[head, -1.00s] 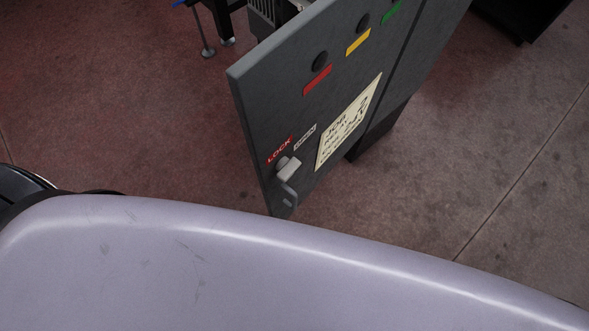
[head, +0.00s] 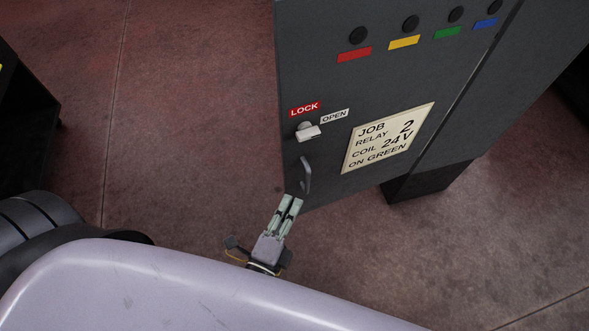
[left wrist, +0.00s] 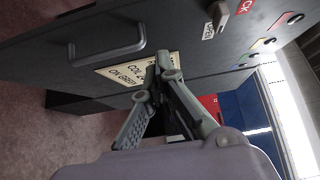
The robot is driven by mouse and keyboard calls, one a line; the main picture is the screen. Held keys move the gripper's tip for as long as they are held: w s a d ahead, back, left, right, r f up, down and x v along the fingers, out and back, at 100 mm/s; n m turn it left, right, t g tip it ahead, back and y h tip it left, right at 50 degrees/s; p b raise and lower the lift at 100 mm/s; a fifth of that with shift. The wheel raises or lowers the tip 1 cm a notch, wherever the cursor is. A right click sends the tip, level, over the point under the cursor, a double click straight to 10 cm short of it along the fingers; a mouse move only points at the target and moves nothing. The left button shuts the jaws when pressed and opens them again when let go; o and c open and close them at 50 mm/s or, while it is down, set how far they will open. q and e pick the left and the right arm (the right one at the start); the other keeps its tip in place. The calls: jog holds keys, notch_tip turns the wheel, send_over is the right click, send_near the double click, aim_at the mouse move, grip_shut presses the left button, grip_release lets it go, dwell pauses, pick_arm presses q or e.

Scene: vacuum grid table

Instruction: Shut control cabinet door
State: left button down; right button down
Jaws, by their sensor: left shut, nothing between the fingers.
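The grey control cabinet door (head: 375,70) stands in the middle of the head view. It carries a lock knob (head: 307,130) beside LOCK and OPEN labels, a bar handle (head: 306,175) below, and a cream job note (head: 388,137). I cannot tell how far the door stands from its frame. My left gripper (head: 292,201) is shut and empty, with its fingertips at the door's lower edge, just below the handle. In the left wrist view the gripper (left wrist: 165,75) is in front of the door face, with the handle (left wrist: 108,48) to its left. Contact is unclear. My right gripper is out of view.
Coloured tags, including a red one (head: 354,55), and round black buttons line the door's upper part. A dark cabinet leg (head: 430,183) stands at lower right. A black object (head: 25,130) stands at far left. The floor between is clear.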

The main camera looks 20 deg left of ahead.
pick_arm(q)
jog(key=p, duration=0.1)
send_near(304, 151)
jog(key=w+d, duration=0.2)
jog(key=d, duration=0.1)
jog(key=w+a+p, duration=0.1)
jog(key=w+a, duration=0.1)
jog(key=shift+w+a, duration=0.25)
jog(key=shift+w, duration=0.05)
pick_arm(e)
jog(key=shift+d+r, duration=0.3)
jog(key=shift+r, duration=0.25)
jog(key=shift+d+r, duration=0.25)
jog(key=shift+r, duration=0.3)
pick_arm(q)
jog(key=shift+w+a, duration=0.15)
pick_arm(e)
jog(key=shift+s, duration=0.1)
